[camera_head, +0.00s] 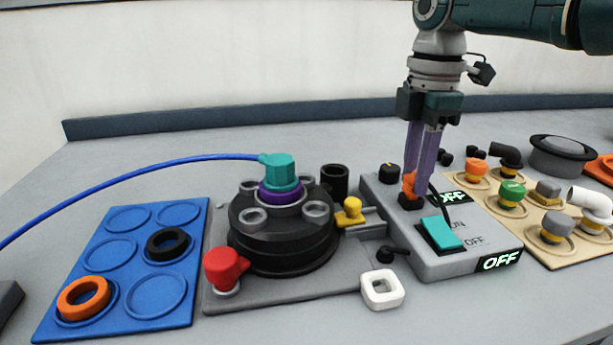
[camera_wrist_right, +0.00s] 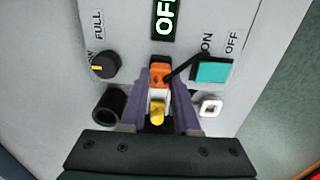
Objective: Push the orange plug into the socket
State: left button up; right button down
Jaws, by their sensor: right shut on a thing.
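The orange plug (camera_head: 408,184) is upright at the black socket (camera_head: 410,202) on the grey control box (camera_head: 432,262). A dark cable runs from the plug to the right. My right gripper (camera_head: 418,178) comes from above, its purple fingers shut on the plug. In the right wrist view the orange plug (camera_wrist_right: 159,76) sits between the fingertips (camera_wrist_right: 160,88). The fingers hide part of the plug and socket, and I cannot tell how deep the plug sits. My left gripper is not in view.
A teal switch (camera_head: 441,233) and lit OFF displays (camera_head: 498,262) are on the box. Left stand a black tank (camera_head: 285,240) with a teal connector (camera_head: 279,170) and blue hose, and a blue ring tray (camera_head: 195,240). A beige valve board (camera_head: 548,258) lies right.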

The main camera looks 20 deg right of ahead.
jog(key=shift+f, duration=0.4)
jog(key=shift+c, duration=0.4)
grip_release()
jog(key=shift+r, duration=0.1)
jog(key=shift+r, duration=0.1)
notch_tip(320, 180, up, 8)
jog(key=p, duration=0.8)
jog(key=shift+r+p, duration=0.25)
jog(key=shift+p, duration=0.05)
jog(key=shift+f, duration=0.1)
